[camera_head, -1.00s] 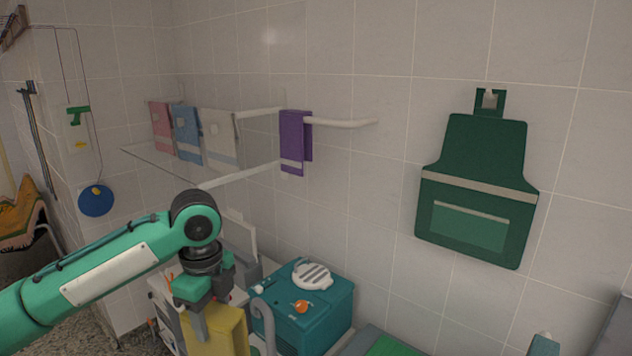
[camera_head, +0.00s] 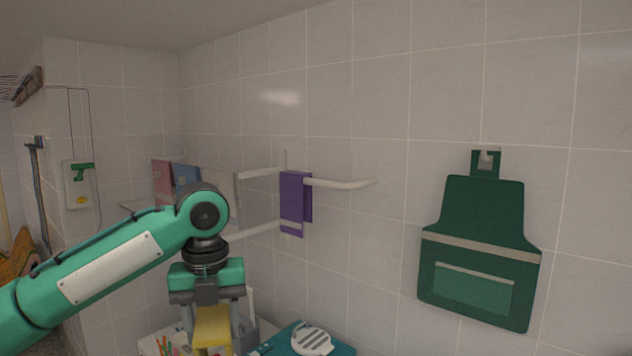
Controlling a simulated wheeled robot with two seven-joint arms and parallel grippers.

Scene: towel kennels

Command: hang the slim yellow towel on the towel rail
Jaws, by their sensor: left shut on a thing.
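The slim yellow towel (camera_head: 212,330) is at the bottom of the head view, between the fingers of my left gripper (camera_head: 209,318). That gripper is shut on it and points down; the towel's lower part is cut off by the frame edge. The white towel rail (camera_head: 338,184) juts from the tiled wall, with its front end bare. A purple towel (camera_head: 293,205) hangs on it. My left gripper is to the left of the purple towel and lower than the rail. My right gripper is not in view.
Pink (camera_head: 162,180) and blue (camera_head: 186,178) towels hang behind my left arm, which partly hides them. A green apron (camera_head: 481,250) hangs on the wall at right. A teal box (camera_head: 340,349) with a white slatted item (camera_head: 311,341) is below the rail.

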